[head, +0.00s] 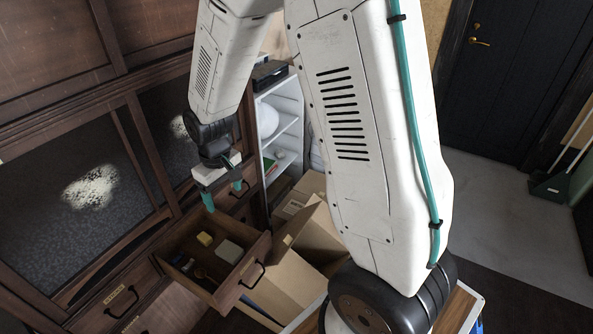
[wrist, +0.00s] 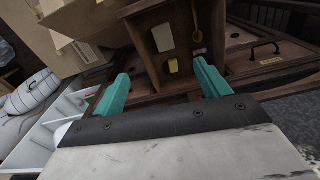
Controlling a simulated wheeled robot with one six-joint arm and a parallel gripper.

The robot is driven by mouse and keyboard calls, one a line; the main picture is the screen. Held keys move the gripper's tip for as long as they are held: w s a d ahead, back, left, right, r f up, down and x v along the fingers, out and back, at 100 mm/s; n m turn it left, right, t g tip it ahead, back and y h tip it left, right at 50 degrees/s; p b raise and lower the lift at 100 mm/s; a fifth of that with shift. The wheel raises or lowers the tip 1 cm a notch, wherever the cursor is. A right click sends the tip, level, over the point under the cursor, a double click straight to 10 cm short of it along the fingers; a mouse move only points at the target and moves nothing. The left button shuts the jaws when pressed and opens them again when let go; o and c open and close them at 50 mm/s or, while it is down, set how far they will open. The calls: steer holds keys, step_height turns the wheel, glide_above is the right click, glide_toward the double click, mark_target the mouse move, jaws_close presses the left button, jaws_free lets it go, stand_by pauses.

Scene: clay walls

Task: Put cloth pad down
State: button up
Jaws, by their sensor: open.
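My gripper (head: 223,193) is open, with its teal fingers pointing down above the back of an open wooden drawer (head: 253,262). In the wrist view nothing sits between the fingertips (wrist: 161,76). Two pad-like things lie in the drawer, apart from the fingers: a pale, larger one (head: 230,251) towards the front and a small yellow one (head: 205,239) behind it. They also show in the wrist view, the pale one (wrist: 163,38) and the yellow one (wrist: 173,67). I cannot tell for sure which is the cloth pad.
A wooden spoon (wrist: 197,48) lies in the drawer beside the pads. Open cardboard boxes (head: 301,255) crowd the drawer's right side. A white shelf unit (head: 281,115) stands behind. The dark cabinet with glass panels (head: 92,170) rises at the left, close to my gripper.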

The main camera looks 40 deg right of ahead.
steer(key=s+d+r+m, duration=0.1)
steer(key=s+r, duration=0.9)
steer(key=r, duration=0.4)
steer(key=s+r, duration=0.4)
steer(key=s, duration=0.4)
steer(key=s+d+r+m, duration=0.1)
steer(key=s+r, duration=0.2)
steer(key=s, duration=0.4)
steer(key=shift+s+r+m+t, duration=0.3)
steer(key=shift+s+r+t, duration=0.05)
steer(key=shift+s+t, duration=0.05)
